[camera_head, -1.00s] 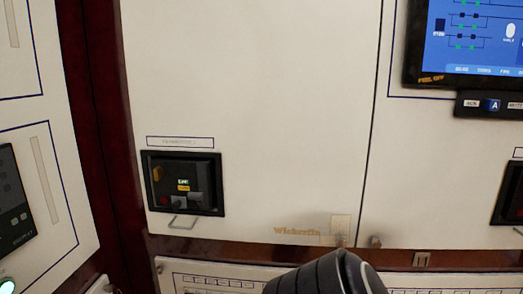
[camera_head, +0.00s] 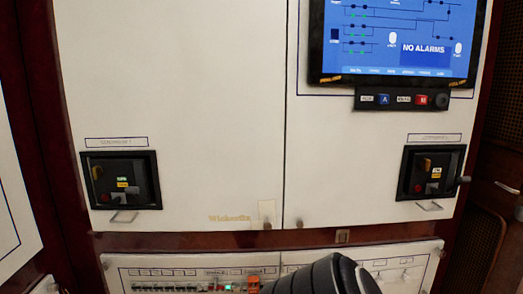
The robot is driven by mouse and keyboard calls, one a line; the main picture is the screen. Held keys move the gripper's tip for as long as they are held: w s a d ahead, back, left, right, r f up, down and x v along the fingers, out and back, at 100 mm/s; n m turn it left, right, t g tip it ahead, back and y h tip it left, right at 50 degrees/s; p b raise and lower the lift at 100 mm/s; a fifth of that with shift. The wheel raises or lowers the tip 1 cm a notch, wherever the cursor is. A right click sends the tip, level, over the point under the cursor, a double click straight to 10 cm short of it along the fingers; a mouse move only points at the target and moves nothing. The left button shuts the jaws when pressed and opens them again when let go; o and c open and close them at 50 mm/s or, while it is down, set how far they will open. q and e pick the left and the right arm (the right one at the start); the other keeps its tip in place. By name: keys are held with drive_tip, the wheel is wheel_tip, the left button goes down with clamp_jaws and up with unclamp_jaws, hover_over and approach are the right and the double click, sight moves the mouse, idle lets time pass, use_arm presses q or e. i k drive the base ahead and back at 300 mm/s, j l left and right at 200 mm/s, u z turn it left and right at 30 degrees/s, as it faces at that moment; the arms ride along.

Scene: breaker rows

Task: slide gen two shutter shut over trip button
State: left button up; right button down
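Two black breaker units are set in the white cabinet front. The left breaker (camera_head: 92,165) and the right breaker (camera_head: 408,160) each show a yellow part, small green and yellow tags, and a metal handle below. Their label plates are too blurred to read, so I cannot tell for sure which is gen two. A red button (camera_head: 418,188) shows on the right breaker, and another red button (camera_head: 105,197) on the left one, so both appear uncovered. The shutters are too small to make out. Neither gripper is in view.
A lower panel (camera_head: 180,273) holds a row of small switches. The cabinet front between the breakers is clear.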

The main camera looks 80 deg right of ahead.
sight(431, 188)
drive_tip(key=z, duration=3.55)
